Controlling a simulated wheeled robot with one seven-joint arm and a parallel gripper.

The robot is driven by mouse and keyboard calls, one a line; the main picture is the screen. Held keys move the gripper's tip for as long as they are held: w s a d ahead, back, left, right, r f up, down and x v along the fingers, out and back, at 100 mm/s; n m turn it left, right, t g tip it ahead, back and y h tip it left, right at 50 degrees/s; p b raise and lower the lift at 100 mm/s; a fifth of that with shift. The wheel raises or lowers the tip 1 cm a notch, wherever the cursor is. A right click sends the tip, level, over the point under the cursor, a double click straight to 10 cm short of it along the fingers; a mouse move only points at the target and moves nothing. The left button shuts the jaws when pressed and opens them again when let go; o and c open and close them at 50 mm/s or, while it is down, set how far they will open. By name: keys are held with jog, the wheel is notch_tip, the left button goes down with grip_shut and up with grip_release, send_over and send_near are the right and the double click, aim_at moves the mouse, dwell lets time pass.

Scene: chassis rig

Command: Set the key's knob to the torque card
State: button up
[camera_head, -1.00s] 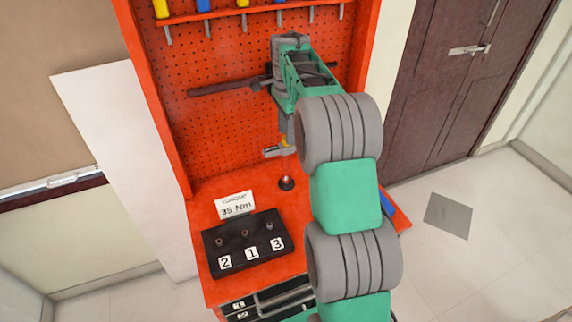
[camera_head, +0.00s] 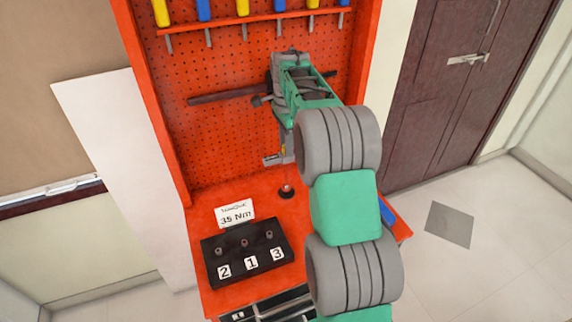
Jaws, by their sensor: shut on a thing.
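The torque card (camera_head: 235,217), a white card reading 35 Nm, stands on the red bench behind a black block. My arm reaches over the bench, and my gripper (camera_head: 284,156) is low in front of the pegboard, partly hidden behind my arm. It is shut on a small grey and yellow piece (camera_head: 273,160), which seems to be the key. A thin rod shows below it, above a dark round base (camera_head: 287,192) on the bench; I cannot tell whether they touch. The knob and its setting are too small to read.
The black block (camera_head: 222,263) has several small pegs and the labels 2, 1 and 3. Yellow and blue-handled tools (camera_head: 203,10) hang on the red pegboard (camera_head: 215,140). A dark bar (camera_head: 225,95) crosses the board behind my arm. Drawers lie below the bench front.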

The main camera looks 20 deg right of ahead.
jog(key=shift+m, duration=0.3)
jog(key=shift+m+p, duration=1.1)
jog(key=shift+m, duration=1.5)
jog(key=shift+m+p, duration=0.75)
jog(key=shift+m, duration=1.95)
jog(key=o, duration=0.8)
jog(key=shift+o, duration=0.2)
